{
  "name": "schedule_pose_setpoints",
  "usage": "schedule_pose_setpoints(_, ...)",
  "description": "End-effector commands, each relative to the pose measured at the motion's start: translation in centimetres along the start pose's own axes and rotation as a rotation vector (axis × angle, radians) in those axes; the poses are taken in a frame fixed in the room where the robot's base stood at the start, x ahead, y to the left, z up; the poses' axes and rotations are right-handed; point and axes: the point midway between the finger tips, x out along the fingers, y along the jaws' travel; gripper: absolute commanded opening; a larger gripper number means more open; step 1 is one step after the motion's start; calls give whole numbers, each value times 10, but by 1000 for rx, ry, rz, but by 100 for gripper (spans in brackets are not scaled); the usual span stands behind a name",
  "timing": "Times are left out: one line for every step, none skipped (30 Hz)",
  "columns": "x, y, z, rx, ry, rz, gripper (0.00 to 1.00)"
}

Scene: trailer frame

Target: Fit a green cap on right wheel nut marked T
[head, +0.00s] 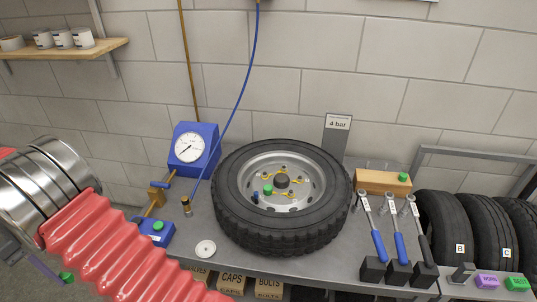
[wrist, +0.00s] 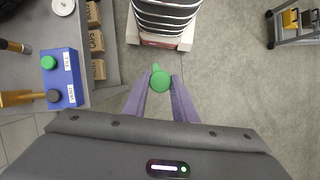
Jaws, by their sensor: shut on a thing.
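The wheel (head: 235,215) lies flat on the grey bench with its hub facing up. Yellow pointers (head: 290,195) sit on nuts around the hub. The T mark is too small to make out. My gripper (wrist: 160,92) has purple fingers shut on another green cap (wrist: 160,79), held over the floor beside the bench. In the head view my gripper shows at lower left, with the held cap (head: 66,278) at its tip, well away from the wheel.
A blue gauge (head: 194,148) with a hose stands behind the wheel. A blue button box (head: 155,235) and white disc (head: 205,249) are at its left. Upright tyres stand farther right.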

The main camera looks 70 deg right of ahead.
Motion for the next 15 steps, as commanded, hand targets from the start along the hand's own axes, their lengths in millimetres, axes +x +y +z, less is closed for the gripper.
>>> schedule_pose_setpoints(0, -2, 0, -4, 0, 2, 4)
schedule_pose_setpoints(0, -3, 0, -6, 0, 3, 4)
schedule_pose_setpoints(0, -4, 0, -8, 0, 3, 4)
schedule_pose_setpoints(0, -5, 0, -9, 0, 4, 4)
schedule_pose_setpoints(0, -5, 0, -11, 0, 4, 4)
schedule_pose_setpoints(0, -3, 0, -12, 0, 5, 4)
schedule_pose_setpoints(0, -1, -1, -14, 0, 6, 4)
schedule_pose_setpoints(0, 2, -1, -16, 0, 7, 4)
schedule_pose_setpoints(0, 8, -2, -20, 0, 8, 4)
schedule_pose_setpoints(0, 13, -2, -23, 0, 9, 4)
schedule_pose_setpoints(0, 19, -3, -29, 0, 11, 4)
schedule_pose_setpoints(0, 30, -3, -35, 0, 15, 4)
schedule_pose_setpoints(0, 39, -4, -43, 0, 18, 4)
schedule_pose_setpoints(0, 49, -4, -50, 0, 21, 4)
schedule_pose_setpoints(0, 64, -4, -62, 0, 25, 4)
